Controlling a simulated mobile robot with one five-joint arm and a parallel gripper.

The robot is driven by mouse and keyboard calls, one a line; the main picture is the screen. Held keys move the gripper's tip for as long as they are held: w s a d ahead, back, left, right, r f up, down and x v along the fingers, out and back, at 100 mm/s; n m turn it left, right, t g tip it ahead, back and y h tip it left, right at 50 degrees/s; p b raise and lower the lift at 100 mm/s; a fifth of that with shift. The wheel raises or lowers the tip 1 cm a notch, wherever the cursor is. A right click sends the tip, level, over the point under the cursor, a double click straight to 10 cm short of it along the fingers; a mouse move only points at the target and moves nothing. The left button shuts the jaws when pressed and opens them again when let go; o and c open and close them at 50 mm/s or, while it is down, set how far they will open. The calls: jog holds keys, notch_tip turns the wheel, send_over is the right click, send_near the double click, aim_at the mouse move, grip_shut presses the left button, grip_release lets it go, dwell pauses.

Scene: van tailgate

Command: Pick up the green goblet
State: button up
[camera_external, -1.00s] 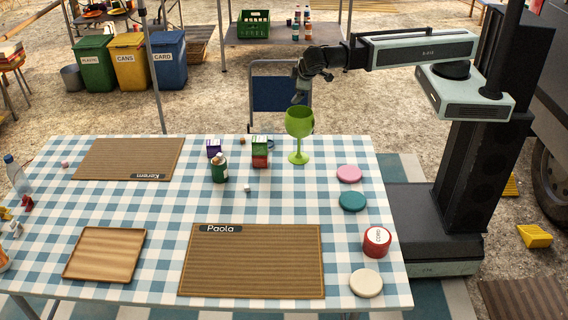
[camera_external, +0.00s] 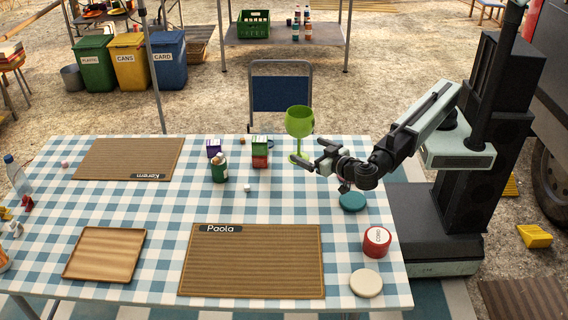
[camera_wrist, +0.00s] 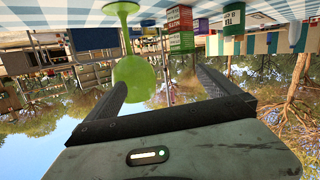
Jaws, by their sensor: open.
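The green goblet (camera_external: 299,121) stands upright near the far right edge of the checked table; its lower stem and foot are partly behind my gripper in the external view. My gripper (camera_external: 308,151) is open and low over the table, level and close to the goblet's stem, pointing left. I cannot tell from this view whether it touches. In the wrist view, which is upside down, the goblet (camera_wrist: 134,78) lies ahead, nearer the left finger of my open gripper (camera_wrist: 163,78). Nothing is held.
A teal disc (camera_external: 353,201), a red tin (camera_external: 376,241) and a cream disc (camera_external: 366,283) lie along the right edge. My arm hides the pink disc.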

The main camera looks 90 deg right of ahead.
aim_at(307, 131)
jog(key=d+m+g+h, duration=0.1)
jog(key=d, duration=0.1)
jog(key=d+m+h+b, duration=0.1)
jog(key=d, duration=0.2)
jog(key=d+m+g+h, duration=0.1)
jog(key=d+m+h, duration=0.1)
jog(key=shift+d+r+g+b, duration=0.3)
jog(key=shift+d+r, duration=0.05)
jog(key=shift+r, duration=0.05)
jog(key=shift+d+r, duration=0.1)
jog(key=shift+r, duration=0.05)
jog(key=x, duration=0.7)
jog(key=shift+w+d, duration=0.2)
jog(key=shift+d, duration=0.15)
jog(key=c, duration=1.1)
